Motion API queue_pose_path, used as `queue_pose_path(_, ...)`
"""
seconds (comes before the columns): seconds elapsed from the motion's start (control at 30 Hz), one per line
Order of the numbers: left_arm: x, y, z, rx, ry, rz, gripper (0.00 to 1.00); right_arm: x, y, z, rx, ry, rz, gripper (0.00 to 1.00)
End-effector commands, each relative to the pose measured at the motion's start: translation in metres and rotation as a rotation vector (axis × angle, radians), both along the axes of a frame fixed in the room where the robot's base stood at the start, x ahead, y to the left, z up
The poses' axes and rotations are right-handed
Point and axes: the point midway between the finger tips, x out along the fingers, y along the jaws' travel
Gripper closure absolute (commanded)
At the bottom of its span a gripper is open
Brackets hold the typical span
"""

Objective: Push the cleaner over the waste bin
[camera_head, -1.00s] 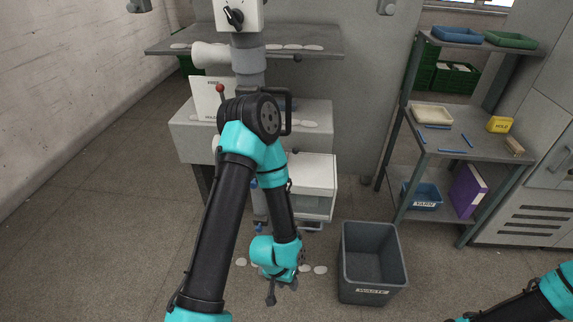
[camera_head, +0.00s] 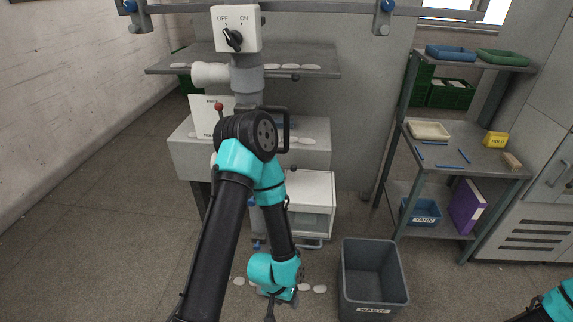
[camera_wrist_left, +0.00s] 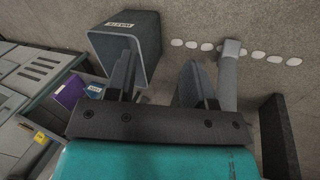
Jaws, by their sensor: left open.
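The cleaner is a white box with an OFF/ON switch (camera_head: 250,40) on a grey duct, with a grey tube running down behind my left arm. A grey tube (camera_wrist_left: 229,80) also shows in the left wrist view, to the right of my fingers, not between them. The waste bin (camera_head: 373,297), dark grey and labelled WASTE, stands on the floor right of my left gripper (camera_head: 270,308). The bin (camera_wrist_left: 140,22) is upper left in the wrist view. My left gripper (camera_wrist_left: 158,80) is open and empty, low over the floor. My right gripper is out of view.
White flat patches (camera_head: 319,289) lie on the floor left of the bin, and on the machine's shelves. A rail (camera_head: 300,5) crosses the top. A grey rack (camera_head: 470,158) with trays stands right. The white drawer unit (camera_head: 312,190) is behind my left arm.

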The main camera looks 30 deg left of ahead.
Motion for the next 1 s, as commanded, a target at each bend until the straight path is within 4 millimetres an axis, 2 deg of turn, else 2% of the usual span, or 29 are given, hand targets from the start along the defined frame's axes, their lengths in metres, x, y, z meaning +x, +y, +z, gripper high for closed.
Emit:
queue_pose_path(0.17,0.042,0.015,0.03,0.039,-0.178,0.028,0.52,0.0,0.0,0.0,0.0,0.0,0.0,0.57)
queue_pose_path(0.27,0.076,0.03,0.061,0.078,-0.336,0.052,0.52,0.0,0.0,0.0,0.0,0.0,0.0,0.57)
queue_pose_path(0.4,0.121,0.055,0.117,0.151,-0.577,0.092,0.52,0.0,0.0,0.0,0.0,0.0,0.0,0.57)
queue_pose_path(0.47,0.137,0.066,0.145,0.185,-0.679,0.11,0.52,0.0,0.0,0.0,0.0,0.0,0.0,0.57)
queue_pose_path(0.6,0.165,0.093,0.214,0.277,-0.911,0.159,0.52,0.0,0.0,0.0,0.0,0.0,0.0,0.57)
queue_pose_path(0.8,0.182,0.131,0.318,0.423,-1.219,0.244,0.52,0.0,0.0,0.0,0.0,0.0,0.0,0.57)
queue_pose_path(0.9,0.181,0.145,0.36,0.487,-1.333,0.283,0.52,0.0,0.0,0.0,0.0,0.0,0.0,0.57)
queue_pose_path(1.0,0.178,0.154,0.386,0.529,-1.402,0.308,0.52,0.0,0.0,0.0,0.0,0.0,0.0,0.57)
